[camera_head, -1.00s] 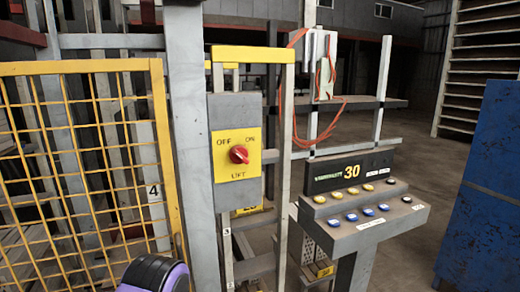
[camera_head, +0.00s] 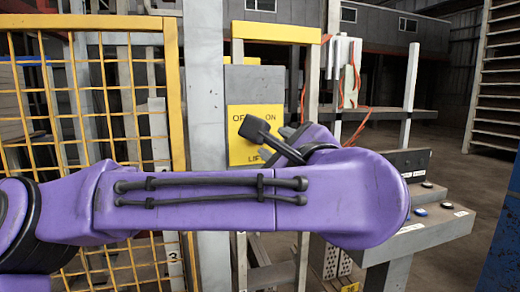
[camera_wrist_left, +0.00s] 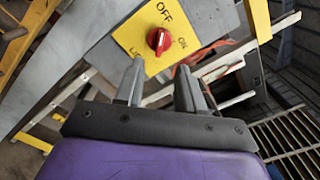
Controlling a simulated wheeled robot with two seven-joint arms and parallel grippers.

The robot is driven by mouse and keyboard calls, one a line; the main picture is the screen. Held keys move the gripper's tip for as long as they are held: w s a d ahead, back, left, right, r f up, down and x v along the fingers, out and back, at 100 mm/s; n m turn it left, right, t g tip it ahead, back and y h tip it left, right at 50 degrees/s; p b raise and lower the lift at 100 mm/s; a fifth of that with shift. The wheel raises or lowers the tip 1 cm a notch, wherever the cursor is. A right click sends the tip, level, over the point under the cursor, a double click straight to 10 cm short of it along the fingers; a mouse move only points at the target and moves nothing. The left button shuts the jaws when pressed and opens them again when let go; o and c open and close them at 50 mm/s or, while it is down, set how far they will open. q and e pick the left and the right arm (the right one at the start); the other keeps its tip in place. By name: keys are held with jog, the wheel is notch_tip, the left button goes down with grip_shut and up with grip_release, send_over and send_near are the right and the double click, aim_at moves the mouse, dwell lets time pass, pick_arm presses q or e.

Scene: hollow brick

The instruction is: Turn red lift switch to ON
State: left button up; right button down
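The red lift switch (camera_wrist_left: 158,40) is a round knob on a yellow plate (camera_wrist_left: 136,37) marked OFF, ON and LIFT. The plate also shows in the head view (camera_head: 238,150), where my left arm hides the knob. In the wrist view the picture is rotated, and a pale mark shows on the knob; I cannot tell which word it points to. My left gripper (camera_wrist_left: 160,66) is open, with its two fingers apart and empty just short of the knob. The knob lies ahead of the gap between the fingertips. My right gripper is not in view.
A yellow mesh fence (camera_head: 90,100) stands at left beside a grey post (camera_head: 206,90). A control console (camera_head: 430,235) with buttons is at right, partly behind my left arm. A blue panel (camera_head: 508,240) stands at the far right edge.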

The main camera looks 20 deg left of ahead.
pick_arm(q)
jog(key=p+x, duration=0.3)
jog(key=x, duration=0.7)
jog(key=shift+w+p, duration=0.3)
jog(key=shift+w, duration=0.05)
jog(key=shift+a, duration=0.1)
grip_shut()
